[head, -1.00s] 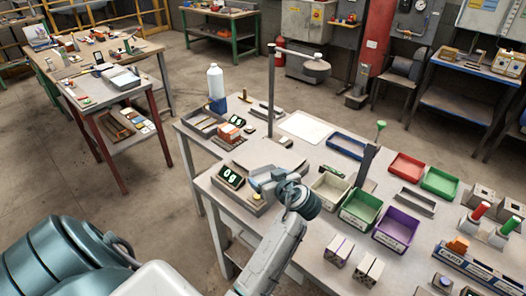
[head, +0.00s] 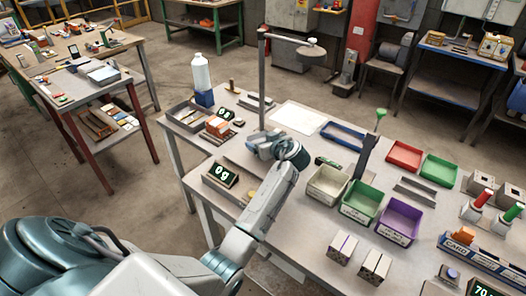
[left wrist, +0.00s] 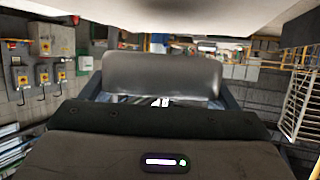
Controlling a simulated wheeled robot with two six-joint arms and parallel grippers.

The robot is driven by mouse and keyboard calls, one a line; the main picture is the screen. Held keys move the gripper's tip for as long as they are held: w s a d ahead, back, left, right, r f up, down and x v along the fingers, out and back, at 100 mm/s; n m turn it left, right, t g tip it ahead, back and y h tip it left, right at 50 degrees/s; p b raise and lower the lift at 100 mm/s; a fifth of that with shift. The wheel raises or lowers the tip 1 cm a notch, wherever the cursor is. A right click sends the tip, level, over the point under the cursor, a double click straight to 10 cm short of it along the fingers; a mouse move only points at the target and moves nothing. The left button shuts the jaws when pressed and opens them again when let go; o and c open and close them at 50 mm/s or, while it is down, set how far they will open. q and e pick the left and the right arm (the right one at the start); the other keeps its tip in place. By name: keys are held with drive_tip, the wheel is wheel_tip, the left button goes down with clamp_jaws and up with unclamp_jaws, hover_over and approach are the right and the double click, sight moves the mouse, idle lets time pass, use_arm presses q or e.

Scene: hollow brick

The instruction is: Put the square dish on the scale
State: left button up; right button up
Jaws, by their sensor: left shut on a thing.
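My left gripper (head: 268,147) is over the table, behind and to the right of the scale (head: 221,176), whose dark display reads 0 g. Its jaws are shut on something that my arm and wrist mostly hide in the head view. In the left wrist view a wide grey piece with rounded corners, which looks like the square dish (left wrist: 160,73), stands just beyond the dark gripper body. Its full shape does not show. My right gripper is not in view.
A lamp-like post (head: 262,85) stands close behind my left gripper. To the right are a beige bin (head: 327,186), a green bin (head: 360,204) and a purple bin (head: 398,222). A white bottle (head: 201,75) and orange blocks (head: 217,126) stand at the back left. A white sheet (head: 297,117) lies flat.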

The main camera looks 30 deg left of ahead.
use_arm(q)
drive_tip(key=shift+w+a, duration=0.2)
drive_tip(key=shift+w, duration=0.05)
drive_tip(key=shift+f, duration=0.15)
wheel_tip(320, 180, down, 3)
drive_tip(key=shift+f+b, duration=0.1)
drive_tip(key=shift+b, duration=0.8)
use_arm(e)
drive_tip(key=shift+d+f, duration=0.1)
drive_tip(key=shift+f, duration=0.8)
